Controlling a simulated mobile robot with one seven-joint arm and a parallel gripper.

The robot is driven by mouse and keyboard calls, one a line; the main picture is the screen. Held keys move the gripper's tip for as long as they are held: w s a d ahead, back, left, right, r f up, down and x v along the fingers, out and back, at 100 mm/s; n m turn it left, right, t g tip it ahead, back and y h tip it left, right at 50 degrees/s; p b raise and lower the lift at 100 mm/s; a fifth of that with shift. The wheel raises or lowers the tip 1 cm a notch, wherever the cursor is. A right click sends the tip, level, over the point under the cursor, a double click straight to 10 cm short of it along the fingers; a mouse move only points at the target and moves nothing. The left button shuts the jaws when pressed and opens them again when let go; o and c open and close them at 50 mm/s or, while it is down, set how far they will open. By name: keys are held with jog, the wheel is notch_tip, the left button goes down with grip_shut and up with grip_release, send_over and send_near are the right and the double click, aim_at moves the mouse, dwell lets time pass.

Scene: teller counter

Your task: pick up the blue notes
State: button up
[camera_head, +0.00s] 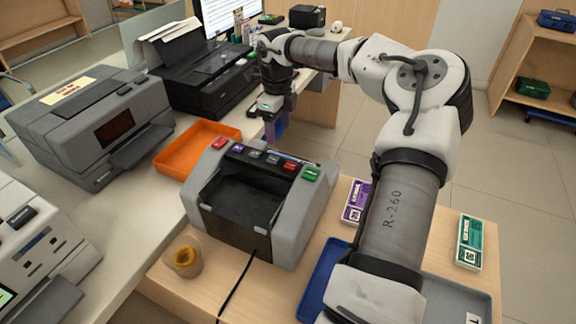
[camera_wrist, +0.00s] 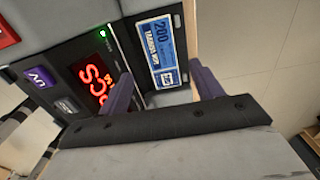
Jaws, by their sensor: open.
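The blue notes (camera_wrist: 160,48), marked 200, show in the wrist view beside a dark panel with a red lit display. They lie in line with the gap between my gripper's two purple fingers (camera_wrist: 162,80). My gripper is open, and I cannot tell whether the notes are between the fingertips or just beyond them. In the head view my gripper (camera_head: 275,128) points down behind the far side of the grey note counter (camera_head: 306,220).
Purple notes (camera_head: 356,202) and green notes (camera_head: 469,242) lie on the wooden table. A blue tray (camera_head: 318,282) and a grey tray (camera_head: 462,290) are near my arm. An orange tray (camera_head: 190,146) and a black printer (camera_head: 205,75) stand left of the gripper. A tape roll (camera_head: 184,260) sits in front.

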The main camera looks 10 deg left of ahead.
notch_tip(320, 180, down, 11)
jog(key=p, duration=0.2)
jog(key=shift+a+r+p, duration=0.1)
jog(key=shift+a+p, duration=0.05)
jog(key=shift+p, duration=0.15)
jog(key=shift+c, duration=0.4)
jog(key=c, duration=0.7)
jog(key=shift+c, duration=0.2)
jog(key=shift+r, duration=0.1)
notch_tip(320, 180, up, 20)
jog(key=b, duration=0.3)
